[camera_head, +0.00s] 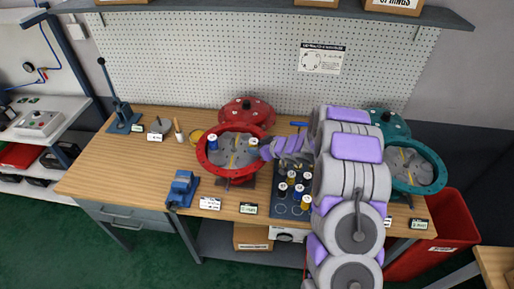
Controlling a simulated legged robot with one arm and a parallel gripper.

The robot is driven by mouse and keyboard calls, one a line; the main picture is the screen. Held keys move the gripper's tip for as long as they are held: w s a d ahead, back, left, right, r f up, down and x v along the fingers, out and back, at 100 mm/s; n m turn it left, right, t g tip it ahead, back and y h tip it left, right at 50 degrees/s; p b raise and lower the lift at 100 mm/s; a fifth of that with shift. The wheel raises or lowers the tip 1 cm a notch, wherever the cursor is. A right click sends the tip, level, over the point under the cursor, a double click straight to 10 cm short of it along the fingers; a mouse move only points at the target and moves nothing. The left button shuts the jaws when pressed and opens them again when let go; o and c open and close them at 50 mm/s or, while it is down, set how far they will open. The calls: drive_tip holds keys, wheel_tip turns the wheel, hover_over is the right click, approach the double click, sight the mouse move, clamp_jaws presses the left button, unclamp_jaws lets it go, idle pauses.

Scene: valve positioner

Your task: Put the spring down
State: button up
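A red round housing (204,160) stands open on the bench with a grey plate inside. One spring (212,144) with a white top and blue body stands at its left side. Another white-topped spring (253,143) is at its right side, right by the tip of my gripper (264,152). My gripper reaches in from the right over the housing's right rim. Its fingers are too small and partly hidden, so I cannot tell whether it holds that spring. A dark blue tray (277,208) right of the housing holds several white-topped springs, some dark, some yellow.
A red lid (247,112) lies behind the housing. A teal open housing (440,176) and teal lid (391,124) are at the right, partly behind my arm. A blue vise (183,188) and a lever press (124,117) stand at the left. The bench's front left is clear.

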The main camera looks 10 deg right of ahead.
drive_tip(key=shift+d, duration=0.1)
drive_tip(key=shift+s+d+r, duration=0.2)
drive_tip(key=shift+r, duration=0.1)
drive_tip(key=s+d+r+m+h+p, duration=0.2)
drive_tip(key=s+d+r+h, duration=0.5)
drive_tip(key=d+r, duration=0.55)
drive_tip(key=s+d+r+m+g+h, duration=0.1)
drive_tip(key=s+r+m+h, duration=0.15)
drive_tip(key=s, duration=0.35)
drive_tip(key=s+d+r+m+g+h, duration=0.1)
drive_tip(key=s+r+g, duration=0.1)
drive_tip(key=s+r, duration=0.35)
drive_tip(key=s+a+g+y, duration=0.1)
drive_tip(key=s+a, duration=0.4)
drive_tip(key=s, duration=0.6)
drive_tip(key=s+a+m+g+y, duration=0.1)
drive_tip(key=s+a+g, duration=0.3)
drive_tip(key=s, duration=0.7)
drive_tip(key=s+a+m+g+y, duration=0.1)
drive_tip(key=s+a+g, duration=0.2)
drive_tip(key=s+a, duration=0.3)
drive_tip(key=s, duration=0.5)
drive_tip(key=shift+s+r+y, duration=0.2)
drive_tip(key=shift+r+y, duration=0.1)
drive_tip(key=shift+y, duration=0.05)
